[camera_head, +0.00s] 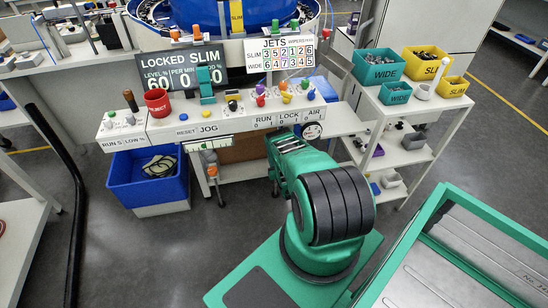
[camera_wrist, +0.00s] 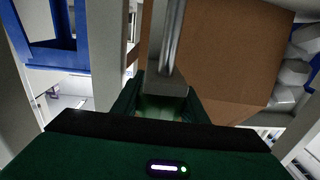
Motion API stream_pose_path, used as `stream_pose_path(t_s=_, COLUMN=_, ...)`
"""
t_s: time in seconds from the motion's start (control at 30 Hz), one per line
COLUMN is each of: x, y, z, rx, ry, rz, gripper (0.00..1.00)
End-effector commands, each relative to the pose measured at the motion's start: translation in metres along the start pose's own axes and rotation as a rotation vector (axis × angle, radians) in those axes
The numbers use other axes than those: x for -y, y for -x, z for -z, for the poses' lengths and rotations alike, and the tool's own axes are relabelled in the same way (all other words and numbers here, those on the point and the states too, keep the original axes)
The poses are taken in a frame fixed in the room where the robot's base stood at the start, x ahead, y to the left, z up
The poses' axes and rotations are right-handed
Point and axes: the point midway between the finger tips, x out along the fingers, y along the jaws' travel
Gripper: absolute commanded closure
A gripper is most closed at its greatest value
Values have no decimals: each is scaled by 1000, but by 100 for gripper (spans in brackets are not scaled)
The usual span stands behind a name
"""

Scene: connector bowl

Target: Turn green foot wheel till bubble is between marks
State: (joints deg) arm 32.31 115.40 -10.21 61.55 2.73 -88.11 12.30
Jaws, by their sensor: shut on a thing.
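The green foot wheel (camera_wrist: 160,106) is a dark green shape under a grey metal post (camera_wrist: 171,45) in the wrist view. My gripper (camera_wrist: 163,98) is shut on it, with one finger on each side. Much of the wheel is hidden by the post's block and the fingers. In the head view my green arm reaches under the bench front and hides the gripper and wheel. A narrow pale strip (camera_head: 209,142), possibly the level, is on the bench front below JOG. Its bubble and marks are too small to tell.
An orange knob (camera_head: 207,155) on another leg stands left of my arm. A blue bin (camera_head: 149,178) is farther left. A brown panel (camera_wrist: 222,60) is close behind the post. A white shelf cart (camera_head: 412,110) with teal and yellow bins is at the right.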

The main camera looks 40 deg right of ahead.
Motion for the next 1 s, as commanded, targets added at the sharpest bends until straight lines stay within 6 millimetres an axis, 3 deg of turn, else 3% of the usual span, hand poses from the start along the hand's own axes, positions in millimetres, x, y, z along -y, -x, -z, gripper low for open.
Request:
stream_pose_path(t_s=0.37, x=-4, y=1, z=-1, rx=5, ry=1, rz=-24, gripper=83)
stream_pose_path(t_s=0.4, x=-4, y=1, z=-1, rx=5, ry=1, rz=-24, gripper=54)
stream_pose_path(t_s=0.47, x=-4, y=1, z=-1, rx=5, ry=1, rz=-24, gripper=42)
stream_pose_path(t_s=0.77, x=-3, y=2, z=-1, rx=3, ry=0, rz=-23, gripper=42)
stream_pose_path(t_s=1.0, x=-3, y=27, z=-1, rx=7, ry=0, rz=-23, gripper=42)
